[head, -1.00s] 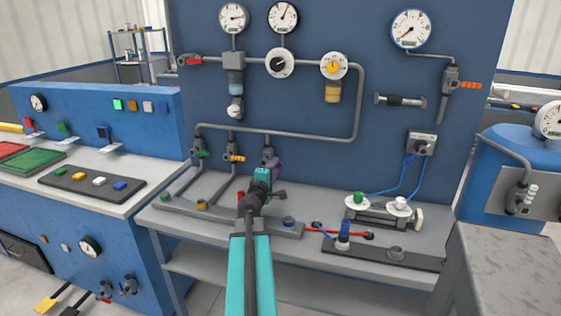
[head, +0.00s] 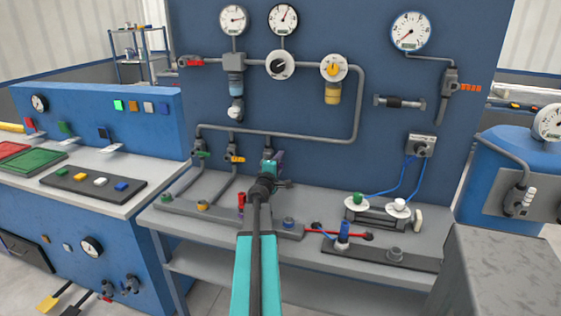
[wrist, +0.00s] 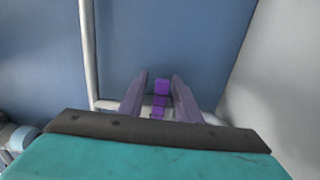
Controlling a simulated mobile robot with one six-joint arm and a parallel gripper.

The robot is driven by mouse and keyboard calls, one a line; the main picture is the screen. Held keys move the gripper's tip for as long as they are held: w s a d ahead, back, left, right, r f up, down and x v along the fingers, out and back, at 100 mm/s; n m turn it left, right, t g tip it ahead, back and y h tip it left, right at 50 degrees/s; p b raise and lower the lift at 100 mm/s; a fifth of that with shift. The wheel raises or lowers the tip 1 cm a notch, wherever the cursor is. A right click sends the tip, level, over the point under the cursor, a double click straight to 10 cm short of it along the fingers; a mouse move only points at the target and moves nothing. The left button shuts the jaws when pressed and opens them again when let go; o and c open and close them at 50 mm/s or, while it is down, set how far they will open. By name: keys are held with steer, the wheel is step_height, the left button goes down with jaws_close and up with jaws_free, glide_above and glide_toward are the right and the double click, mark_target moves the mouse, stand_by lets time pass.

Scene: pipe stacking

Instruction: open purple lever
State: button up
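The purple lever (wrist: 161,90) shows in the wrist view as a short stepped purple piece in front of the blue panel. My gripper (wrist: 160,90) is open, with one greyish-purple finger on each side of the lever and a gap visible on both sides. In the head view, my teal gripper (head: 276,160) is at the rightmost of three valves under the lower pipe. My arm and gripper hide most of that valve and the lever there. I cannot tell how deep the lever sits between the fingers.
A green-handled valve (head: 201,154) and a yellow-handled valve (head: 236,158) sit left of my gripper. The grey pipe (head: 310,136) runs just above. A red fitting (head: 241,199) stands below left on the bench. The blue panel (head: 320,105) is close behind.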

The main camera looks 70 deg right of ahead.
steer(key=shift+d, duration=0.2)
jaws_close()
steer(key=shift+w+a, duration=0.1)
steer(key=shift+w, duration=0.15)
stand_by(0.3)
